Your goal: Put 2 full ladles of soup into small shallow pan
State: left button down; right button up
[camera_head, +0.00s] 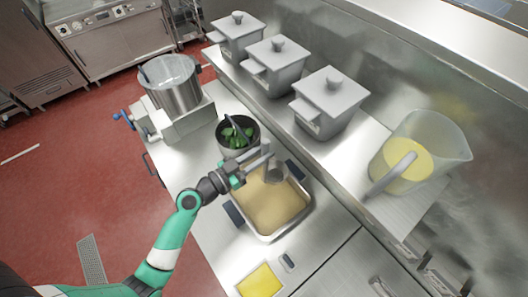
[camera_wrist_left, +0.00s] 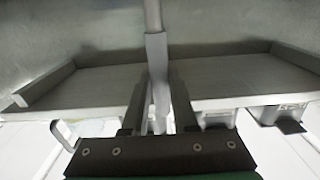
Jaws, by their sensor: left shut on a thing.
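My left gripper (camera_head: 262,161) reaches over a shallow rectangular pan (camera_head: 267,236) with dark handles, which holds beige soup (camera_head: 268,207). The gripper is shut on the grey handle of a ladle; the handle (camera_wrist_left: 156,60) stands upright between the fingers in the left wrist view. The ladle's grey cup (camera_head: 275,174) shows at the far end of the pan; I cannot tell whether it touches the soup or what it holds. The steel kettle (camera_head: 178,97) stands in a tilting mount at the upper left, with pale contents and a dark utensil inside. My right gripper is not in view.
A dark pot of green leaves (camera_head: 237,136) with a utensil stands close behind the gripper. Several grey lidded containers (camera_head: 327,103) and a jug of yellow liquid (camera_head: 404,163) stand on the raised shelf. A yellow cloth-like square (camera_head: 260,281) lies on the counter in front.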

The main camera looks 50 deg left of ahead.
pick_arm(q)
jog(key=f+b, duration=1.5)
jog(key=b, duration=0.1)
jog(key=shift+s+f, duration=0.2)
jog(key=shift+f, duration=0.15)
jog(key=shift+r, duration=0.1)
notch_tip(320, 180, up, 13)
jog(key=p, duration=1.1)
send_over(263, 177)
jog(key=shift+s+a+r, duration=0.1)
jog(key=shift+s, duration=0.35)
